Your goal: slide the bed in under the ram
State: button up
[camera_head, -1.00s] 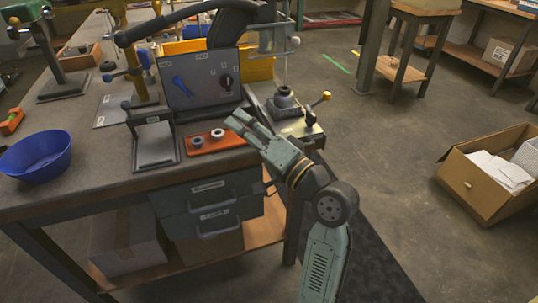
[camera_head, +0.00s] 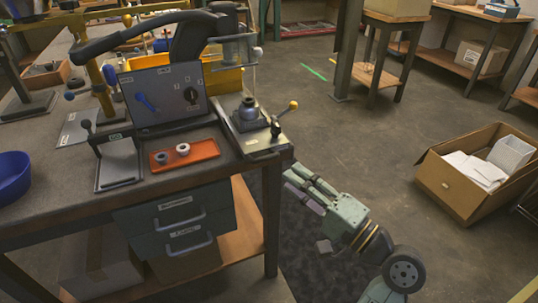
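The press stands at the right end of the bench, with a clear guard (camera_head: 239,62) under its dark arm; I cannot make out the ram clearly. Below and in front of the guard is the bed (camera_head: 263,140), a pale metal plate at the bench's right edge. A dark round fixture with a grey part (camera_head: 249,112) stands on it. A handle with a yellow knob (camera_head: 293,105) rises at the bed's right side. My gripper (camera_head: 287,181) is open and empty, below and right of the bed, apart from it, beyond the bench's edge.
An orange tray (camera_head: 205,152) with two small rings and a dark stand (camera_head: 119,164) lie left of the bed. A panel (camera_head: 165,98) stands behind them. A blue bowl (camera_head: 12,178) is far left. A cardboard box (camera_head: 459,199) sits on the floor at right; floor between is clear.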

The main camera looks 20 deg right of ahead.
aim_at(265, 158)
jog(key=p+x, duration=0.2)
jog(key=x, duration=0.7)
jog(key=shift+w+a+p, duration=0.15)
jog(key=shift+w+p, duration=0.05)
jog(key=shift+p, duration=0.1)
grip_shut()
dwell(0.4)
